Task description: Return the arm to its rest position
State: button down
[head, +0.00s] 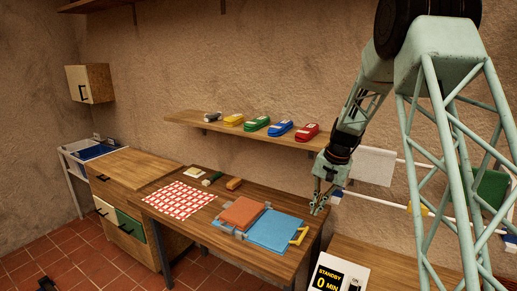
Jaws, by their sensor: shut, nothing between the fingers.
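My arm reaches down from the upper right in the head view. My gripper (318,209) hangs pointing down near the right end of the wooden table (285,265). Its fingers look shut, with nothing seen between them. It is close to a yellow handle-like piece (299,236), which lies at the right edge of a blue mat (273,232). I cannot tell the gripper's exact height above the table.
An orange slab (241,212) lies by the blue mat. A red-checked cloth (180,200) lies at left. A standby sign (329,278) stands at front right. A wooden cabinet (130,170) stands left.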

jog(key=s+a+r+n+t+b, duration=0.1)
jog(key=s+a+r+n+b, duration=0.2)
jog(key=s+r, duration=2.15)
jog(key=s+a+n+t+h, duration=0.1)
jog(key=s+n+h, duration=0.1)
jog(key=s, duration=3.2)
jog(key=shift+s+a+f+n+t+b, duration=0.2)
jog(key=shift+n+t+b, duration=0.15)
jog(key=shift+n, duration=0.25)
jog(key=c, duration=3.5)
grip_release()
